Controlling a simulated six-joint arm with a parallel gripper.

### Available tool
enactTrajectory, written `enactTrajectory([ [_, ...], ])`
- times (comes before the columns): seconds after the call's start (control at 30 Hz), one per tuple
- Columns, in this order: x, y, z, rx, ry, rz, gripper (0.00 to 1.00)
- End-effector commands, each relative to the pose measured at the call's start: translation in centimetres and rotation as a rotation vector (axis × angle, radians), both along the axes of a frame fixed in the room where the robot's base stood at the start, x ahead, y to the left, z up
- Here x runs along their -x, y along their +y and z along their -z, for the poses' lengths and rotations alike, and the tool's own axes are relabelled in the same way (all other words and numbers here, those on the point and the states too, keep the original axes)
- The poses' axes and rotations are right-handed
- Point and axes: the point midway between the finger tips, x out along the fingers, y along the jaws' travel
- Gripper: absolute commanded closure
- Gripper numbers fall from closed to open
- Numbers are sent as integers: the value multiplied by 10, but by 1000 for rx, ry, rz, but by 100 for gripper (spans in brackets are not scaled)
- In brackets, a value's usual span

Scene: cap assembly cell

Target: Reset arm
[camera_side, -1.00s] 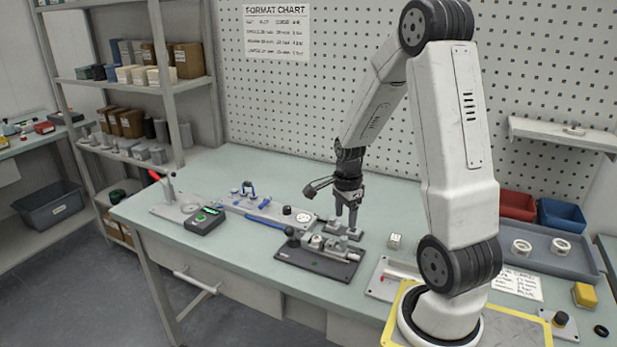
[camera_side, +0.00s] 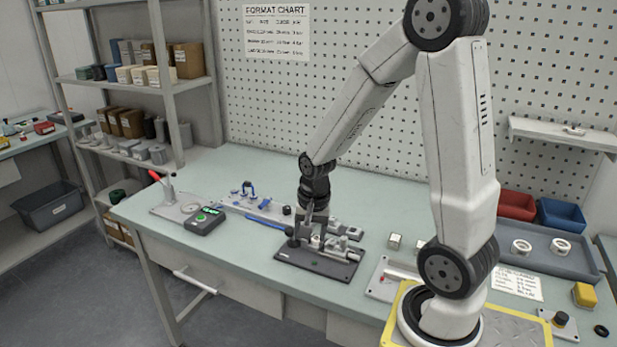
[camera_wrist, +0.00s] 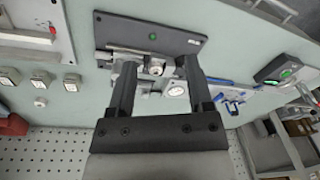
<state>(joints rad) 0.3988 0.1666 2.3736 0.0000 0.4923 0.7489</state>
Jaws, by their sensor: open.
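My gripper (camera_side: 318,224) is low over the bench, at the back edge of a dark plate (camera_side: 325,268) that carries a small metal clamp fixture (camera_side: 335,243). In the wrist view its two black fingers (camera_wrist: 158,68) stand wide apart with nothing held between them. The dark plate also shows there (camera_wrist: 150,30), with the clamp fixture (camera_wrist: 150,58) and a pale round part (camera_wrist: 174,88) seen between and beyond the fingers. The side view does not show clearly whether the fingers touch the fixture.
A black device with a green display (camera_side: 206,221) and a red-handled press (camera_side: 170,195) stand to the left. A long grey plate with blue parts (camera_side: 255,205) lies behind. Small pale blocks (camera_side: 394,241) and a tray with white rings (camera_side: 540,250) are at right.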

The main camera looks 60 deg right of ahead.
Motion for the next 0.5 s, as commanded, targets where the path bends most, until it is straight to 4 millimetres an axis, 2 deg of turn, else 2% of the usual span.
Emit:
enactTrajectory([
  [0.03,-1,15,-1,11,-7,-110,34],
  [0.3,0,78,-6,82,-52,-677,34],
  [0.5,7,111,-8,130,-80,-997,34],
])
